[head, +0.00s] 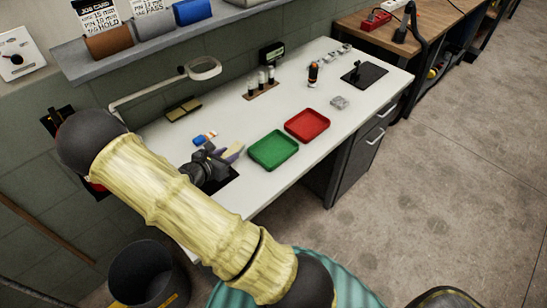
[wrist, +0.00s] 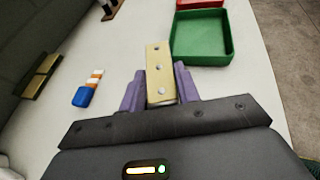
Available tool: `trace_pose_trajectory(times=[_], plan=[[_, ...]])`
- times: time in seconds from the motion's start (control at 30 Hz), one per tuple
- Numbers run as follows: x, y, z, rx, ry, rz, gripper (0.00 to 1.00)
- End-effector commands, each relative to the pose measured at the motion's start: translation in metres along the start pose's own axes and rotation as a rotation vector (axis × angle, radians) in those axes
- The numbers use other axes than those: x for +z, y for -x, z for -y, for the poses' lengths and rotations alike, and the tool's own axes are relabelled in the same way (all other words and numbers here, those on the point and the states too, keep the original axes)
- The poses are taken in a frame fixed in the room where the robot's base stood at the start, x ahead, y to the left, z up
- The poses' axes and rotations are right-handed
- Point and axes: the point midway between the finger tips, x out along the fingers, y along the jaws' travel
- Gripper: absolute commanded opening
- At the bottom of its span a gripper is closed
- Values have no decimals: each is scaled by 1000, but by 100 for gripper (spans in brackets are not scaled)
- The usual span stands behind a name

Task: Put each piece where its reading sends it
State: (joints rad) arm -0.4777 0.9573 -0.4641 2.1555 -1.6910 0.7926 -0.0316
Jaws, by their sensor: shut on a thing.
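In the head view my gripper (head: 232,153) is over the left part of the white bench, left of the green tray. The green tray (head: 273,150) looks empty; it also shows in the wrist view (wrist: 202,55), just beyond and right of the held plate. The red tray (head: 307,125) is right of the green one and looks empty. A small grey piece (head: 340,102) lies beyond the red tray.
A blue, white and orange item (head: 204,138) lies left of my gripper. Brass-coloured blocks (head: 184,109) lie near the wall. A rack with dark-capped bottles (head: 261,85), a small display (head: 272,53) and a black pad with a stand (head: 364,75) are farther back. A lamp (head: 203,68) overhangs the bench.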

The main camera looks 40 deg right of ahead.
Motion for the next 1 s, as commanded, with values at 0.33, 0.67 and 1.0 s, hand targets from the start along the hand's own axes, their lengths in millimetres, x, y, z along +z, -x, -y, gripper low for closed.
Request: trace_pose_trajectory(times=[0.33,0.67,1.0], plan=[[79,-85,64,-224,-97,4,5],[94,-92,76,-255,-102,4,5],[67,-104,76,-257,-97,3,5]])
